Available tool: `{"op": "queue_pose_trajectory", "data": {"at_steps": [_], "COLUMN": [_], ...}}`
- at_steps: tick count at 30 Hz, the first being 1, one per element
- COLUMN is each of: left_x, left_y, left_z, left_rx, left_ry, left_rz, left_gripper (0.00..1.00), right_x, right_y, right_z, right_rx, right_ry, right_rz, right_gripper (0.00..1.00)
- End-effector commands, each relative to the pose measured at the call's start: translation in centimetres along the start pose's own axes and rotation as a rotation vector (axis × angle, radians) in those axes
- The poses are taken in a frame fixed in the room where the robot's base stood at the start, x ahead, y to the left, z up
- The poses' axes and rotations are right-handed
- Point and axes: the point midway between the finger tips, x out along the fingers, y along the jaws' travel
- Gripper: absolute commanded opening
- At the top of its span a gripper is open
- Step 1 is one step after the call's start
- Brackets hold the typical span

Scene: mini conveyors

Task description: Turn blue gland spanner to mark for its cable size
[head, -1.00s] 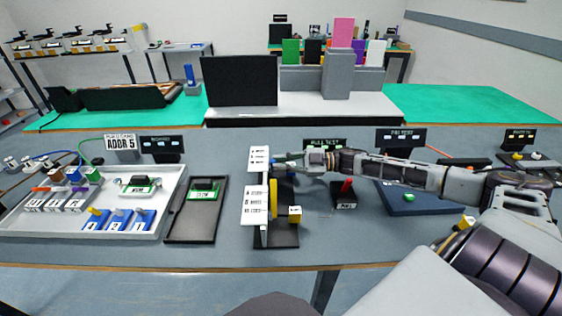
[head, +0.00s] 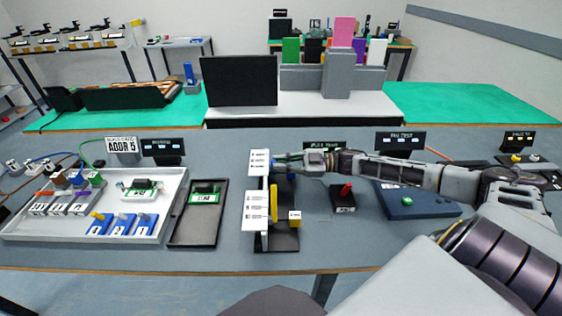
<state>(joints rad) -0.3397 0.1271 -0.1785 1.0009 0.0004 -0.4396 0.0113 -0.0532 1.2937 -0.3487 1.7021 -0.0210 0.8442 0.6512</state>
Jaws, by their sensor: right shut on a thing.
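A dark stand (head: 283,241) with two white label panels, an upper one (head: 259,156) and a lower one (head: 256,210), stands on the bench near the middle. A thin yellow upright piece (head: 273,203) is beside the lower panel. My right gripper (head: 283,163) reaches in from the right to the right edge of the upper panel. It is shut on a small piece, with a bit of blue (head: 274,161) showing at its fingertips that looks like the blue gland spanner. Fingers and panel hide most of it. The panel marks are too small to read. My left gripper is out of view.
A black tray (head: 183,240) and a white tray (head: 40,236) are on the left.

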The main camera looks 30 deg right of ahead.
Motion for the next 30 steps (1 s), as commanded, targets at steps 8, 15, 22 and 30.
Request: {"op": "queue_pose_trajectory", "data": {"at_steps": [8, 15, 22, 30], "left_x": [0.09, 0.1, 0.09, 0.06], "left_y": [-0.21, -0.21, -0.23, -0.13], "left_z": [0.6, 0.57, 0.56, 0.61], "left_rx": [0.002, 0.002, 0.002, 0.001], "left_ry": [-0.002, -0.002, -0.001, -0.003], "left_rz": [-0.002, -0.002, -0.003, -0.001], "left_gripper": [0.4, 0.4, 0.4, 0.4], "right_x": [-0.05, -0.04, -0.02, -0.09], "right_y": [-0.03, -0.05, -0.04, -0.03], "right_z": [0.07, 0.07, 0.0, -0.02], "right_rx": [0.014, 0.013, 0.012, 0.012], "right_ry": [-0.003, -0.003, -0.001, -0.001], "right_rz": [0.001, 0.001, 0.0, 0.0], "right_gripper": [0.0, 0.23, 0.34, 0.34]}}
